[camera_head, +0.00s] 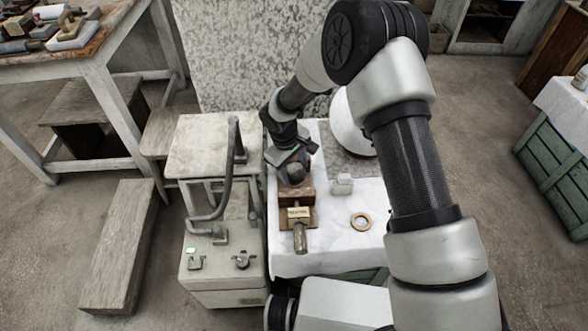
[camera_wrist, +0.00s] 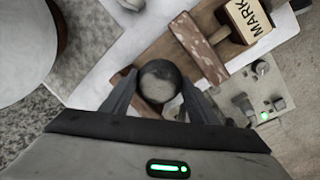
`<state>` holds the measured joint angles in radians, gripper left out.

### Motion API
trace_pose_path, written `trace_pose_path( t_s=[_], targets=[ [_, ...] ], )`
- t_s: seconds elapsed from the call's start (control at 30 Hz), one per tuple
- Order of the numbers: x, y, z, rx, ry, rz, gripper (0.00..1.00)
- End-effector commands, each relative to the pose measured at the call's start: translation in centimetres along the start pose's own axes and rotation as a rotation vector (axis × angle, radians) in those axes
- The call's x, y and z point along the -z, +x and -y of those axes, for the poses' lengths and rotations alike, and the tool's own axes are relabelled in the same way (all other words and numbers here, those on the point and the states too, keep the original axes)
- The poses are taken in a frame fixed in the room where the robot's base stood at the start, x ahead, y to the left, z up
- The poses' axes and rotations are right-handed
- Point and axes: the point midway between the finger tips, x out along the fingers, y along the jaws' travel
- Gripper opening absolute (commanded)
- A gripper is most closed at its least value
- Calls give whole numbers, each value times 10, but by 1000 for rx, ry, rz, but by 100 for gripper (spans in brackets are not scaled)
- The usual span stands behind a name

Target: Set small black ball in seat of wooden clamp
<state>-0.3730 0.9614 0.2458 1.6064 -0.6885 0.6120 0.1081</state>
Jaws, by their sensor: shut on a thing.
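My gripper (camera_head: 292,163) is shut on the small black ball (camera_head: 296,173) over the back end of the wooden clamp. In the wrist view the ball (camera_wrist: 159,82) sits between both fingers, dark at its edge with a paler grey face. The wooden clamp (camera_head: 299,215) lies on the white cloth, its handle toward the front. In the wrist view its reddish worn jaw (camera_wrist: 203,48) and a block marked MARK (camera_wrist: 250,17) lie up and right of the ball. The ball and fingers hide part of the clamp, and I cannot tell whether the ball touches it.
A large white sphere (camera_head: 346,125) stands behind, right of my gripper. A small white block (camera_head: 342,185) and a wooden ring (camera_head: 360,221) lie on the cloth (camera_head: 335,248) right of the clamp. A grey machine with a bent pipe (camera_head: 239,155) stands close on the left.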

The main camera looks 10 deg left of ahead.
Motion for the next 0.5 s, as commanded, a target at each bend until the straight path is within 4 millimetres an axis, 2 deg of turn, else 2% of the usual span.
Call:
trace_pose_path(
  t_s=[0.5],
  targets=[
    [1, 8, 1, -1, 0, -1, 15]
  ],
)
